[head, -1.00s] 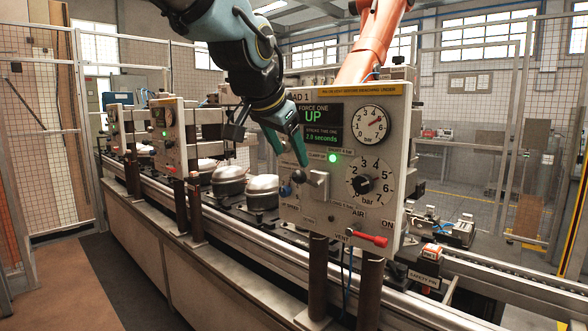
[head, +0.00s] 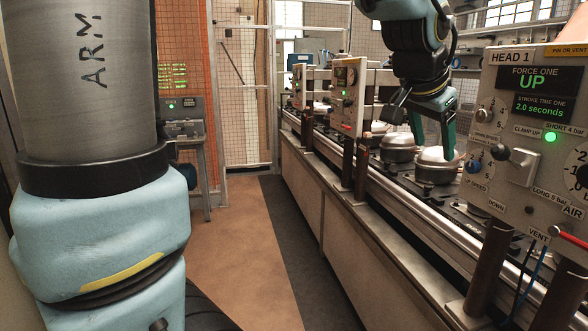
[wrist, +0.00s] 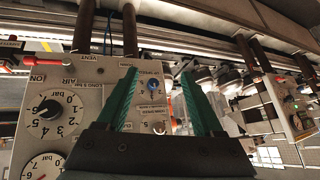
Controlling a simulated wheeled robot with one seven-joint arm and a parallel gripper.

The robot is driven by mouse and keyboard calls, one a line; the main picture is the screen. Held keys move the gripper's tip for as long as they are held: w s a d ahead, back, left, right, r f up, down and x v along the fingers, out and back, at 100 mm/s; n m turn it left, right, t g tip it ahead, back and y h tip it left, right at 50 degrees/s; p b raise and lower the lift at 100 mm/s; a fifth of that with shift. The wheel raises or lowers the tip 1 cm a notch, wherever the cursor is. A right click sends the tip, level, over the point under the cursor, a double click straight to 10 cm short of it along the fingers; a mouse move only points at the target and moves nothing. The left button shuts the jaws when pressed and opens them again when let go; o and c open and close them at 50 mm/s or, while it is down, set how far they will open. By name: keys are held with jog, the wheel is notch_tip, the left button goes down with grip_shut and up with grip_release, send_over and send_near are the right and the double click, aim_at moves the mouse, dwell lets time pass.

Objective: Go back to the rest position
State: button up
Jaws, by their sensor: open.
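My gripper (head: 435,150) hangs at the upper right of the head view, fingers pointing down. Its two teal fingers are apart with nothing between them. It appears left of the grey HEAD 1 panel (head: 489,95), with silver domed compressors (head: 437,166) behind it in the picture. In the wrist view the open fingers (wrist: 158,72) point toward the panel (wrist: 88,105), which appears upside down. The panel's green screen reads "FORCE ONE UP", and a green lamp (head: 550,137) is lit. A dark-knobbed lever on a pale block (head: 516,164) shows on the panel.
A conveyor line (head: 400,205) runs from lower right to the back, with brown posts (head: 489,267) along its near side. A second control panel (head: 347,95) stands farther along. A mesh fence (head: 245,75) closes the far end. The brown floor (head: 240,235) at left is open.

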jog(key=w+a+f+n+y, duration=0.25)
jog(key=a+f, duration=0.25)
jog(key=a, duration=0.3)
jog(key=w+a+f+n+y, duration=0.1)
jog(key=w+a+f+n, duration=0.2)
jog(key=a+f, duration=0.4)
jog(key=s+a+f+n+g+y, duration=0.1)
jog(key=s+a+f+n, duration=0.2)
jog(key=a, duration=0.6)
jog(key=s+a+f+n+g, duration=0.2)
jog(key=a+f, duration=0.4)
jog(key=a, duration=0.4)
jog(key=shift+s+n+y, duration=0.35)
jog(key=shift+s+n, duration=0.4)
jog(key=shift+s, duration=0.05)
